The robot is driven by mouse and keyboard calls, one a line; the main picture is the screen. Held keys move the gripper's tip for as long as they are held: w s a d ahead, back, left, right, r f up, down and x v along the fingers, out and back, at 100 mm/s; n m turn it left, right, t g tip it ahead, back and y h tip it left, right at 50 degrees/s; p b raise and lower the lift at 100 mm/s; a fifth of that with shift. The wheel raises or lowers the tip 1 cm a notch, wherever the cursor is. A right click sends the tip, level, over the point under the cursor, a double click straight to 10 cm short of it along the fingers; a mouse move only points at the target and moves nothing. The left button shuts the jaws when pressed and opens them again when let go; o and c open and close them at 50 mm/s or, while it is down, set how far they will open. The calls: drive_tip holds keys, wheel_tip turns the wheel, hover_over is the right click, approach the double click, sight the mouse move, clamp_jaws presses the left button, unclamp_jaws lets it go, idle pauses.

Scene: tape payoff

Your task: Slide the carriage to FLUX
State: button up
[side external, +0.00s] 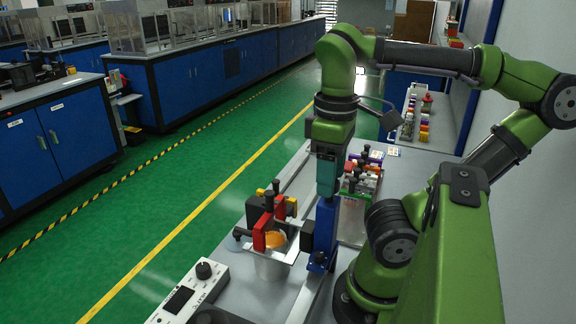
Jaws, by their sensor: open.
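My gripper (327,192) points down over the bench at the right of centre. It is open, but its fingertips are small and partly lost against a blue upright block (322,238). The block stands directly below my gripper, with a black part on its left side. I cannot tell whether the fingers touch it or stand around it. It may be the carriage, but no label shows it. No FLUX marking is readable.
Red, black and yellow fixtures (260,230) stand left of the block, near an orange round part (276,240). A white control box (188,294) with a knob lies at front left. Several coloured items (362,175) stand behind. The green floor left of the bench is clear.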

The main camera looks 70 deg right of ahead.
drive_tip(key=shift+r, duration=2.05)
drive_tip(key=shift+w, duration=0.1)
drive_tip(key=w+a+f+m+t, duration=0.1)
drive_tip(key=w+a+f+t, duration=0.1)
drive_tip(key=w, duration=0.1)
drive_tip(key=w+a+f+m+t+y, duration=0.1)
drive_tip(key=w+f+t, duration=0.1)
drive_tip(key=w, duration=0.2)
drive_tip(key=w+a+f+m+t+y, duration=0.1)
drive_tip(key=w+a+f+m+t, duration=0.1)
drive_tip(key=w+t, duration=0.1)
drive_tip(key=shift+w+a+f, duration=0.25)
drive_tip(key=shift+w+a, duration=0.05)
drive_tip(key=shift+w, duration=0.35)
drive_tip(key=shift+d, duration=0.15)
drive_tip(key=shift+r, duration=0.1)
